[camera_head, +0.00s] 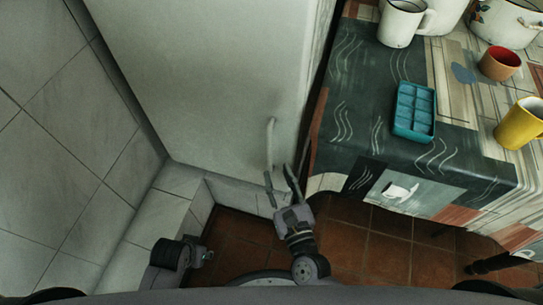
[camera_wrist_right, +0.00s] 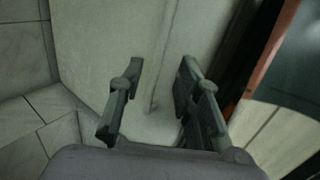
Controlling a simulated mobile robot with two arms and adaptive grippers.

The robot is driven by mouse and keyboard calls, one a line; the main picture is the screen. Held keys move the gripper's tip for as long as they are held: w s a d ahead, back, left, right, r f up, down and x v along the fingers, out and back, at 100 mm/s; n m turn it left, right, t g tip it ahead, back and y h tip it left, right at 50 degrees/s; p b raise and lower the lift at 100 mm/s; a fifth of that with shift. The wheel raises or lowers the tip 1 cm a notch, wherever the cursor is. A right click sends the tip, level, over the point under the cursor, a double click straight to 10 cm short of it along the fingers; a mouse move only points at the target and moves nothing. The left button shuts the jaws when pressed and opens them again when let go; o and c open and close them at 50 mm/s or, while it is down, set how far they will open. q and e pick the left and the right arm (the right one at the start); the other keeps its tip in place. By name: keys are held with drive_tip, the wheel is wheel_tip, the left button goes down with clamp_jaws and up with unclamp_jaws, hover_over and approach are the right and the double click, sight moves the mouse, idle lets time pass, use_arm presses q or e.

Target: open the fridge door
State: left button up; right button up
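The fridge (camera_head: 200,70) is the tall pale block at the upper middle of the head view, and its door looks shut. A thin vertical handle (camera_head: 270,142) stands out near the right edge of the door. My right gripper (camera_head: 279,178) is open, with its fingers pointing at the handle's lower end. In the right wrist view the pale door (camera_wrist_right: 100,35) fills the space ahead, and the handle (camera_wrist_right: 154,103) shows between the open fingers (camera_wrist_right: 158,70); contact cannot be told. Part of my left arm shows at the lower left; its gripper's state is unclear.
A table with a patterned cloth (camera_head: 350,95) stands close to the fridge's right side. It bears a teal tray (camera_head: 414,110), a yellow mug (camera_head: 521,124), a red cup (camera_head: 499,63) and white enamel ware (camera_head: 400,24). A tiled wall is at left; brown floor tiles (camera_head: 345,245) lie below.

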sight(270, 156)
drive_tip(key=x, duration=0.6)
drive_tip(key=shift+w, duration=0.2)
clamp_jaws()
idle(0.6)
